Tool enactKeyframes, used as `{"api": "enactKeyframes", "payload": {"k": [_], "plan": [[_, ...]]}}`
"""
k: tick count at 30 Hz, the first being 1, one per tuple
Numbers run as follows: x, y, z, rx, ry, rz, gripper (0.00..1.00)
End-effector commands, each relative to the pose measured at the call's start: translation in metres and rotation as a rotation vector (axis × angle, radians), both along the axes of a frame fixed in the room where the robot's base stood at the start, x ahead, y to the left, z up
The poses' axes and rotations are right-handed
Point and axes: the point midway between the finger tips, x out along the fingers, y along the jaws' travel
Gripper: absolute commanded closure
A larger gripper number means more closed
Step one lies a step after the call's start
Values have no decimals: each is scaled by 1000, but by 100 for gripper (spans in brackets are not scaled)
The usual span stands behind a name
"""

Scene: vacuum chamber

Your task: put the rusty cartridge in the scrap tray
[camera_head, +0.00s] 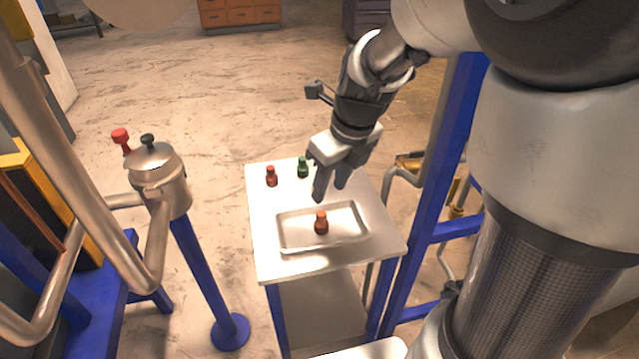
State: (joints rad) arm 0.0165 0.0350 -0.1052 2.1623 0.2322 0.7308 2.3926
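A rusty orange-brown cartridge (321,223) stands upright inside the shallow metal scrap tray (283,238) on the small white table. My gripper (330,191) is above the far edge of the tray, its fingers pointing down. The fingers are apart with nothing visible between them. The gripper is behind the cartridge in the picture and does not appear to touch it.
A red cartridge (271,176) and a green cartridge (303,167) stand at the back of the table (262,215). A metal canister (160,178) on a blue post is at left, with a red-capped piece (121,140) beside it. Blue frame posts (440,170) stand right of the table.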

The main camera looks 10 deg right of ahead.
Motion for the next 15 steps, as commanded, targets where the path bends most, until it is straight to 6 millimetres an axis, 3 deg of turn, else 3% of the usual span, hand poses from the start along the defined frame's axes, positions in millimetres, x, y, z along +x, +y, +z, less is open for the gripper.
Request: {"api": "enactKeyframes", "payload": {"k": [3, 9, 11, 15], "plan": [[-4, -3, 19, 0, -1, 0, 64], [-11, -3, 34, -13, -11, 46, 64], [-16, -2, 40, -37, -31, 132, 64], [-40, 4, 62, -162, -119, 529, 64]]}}
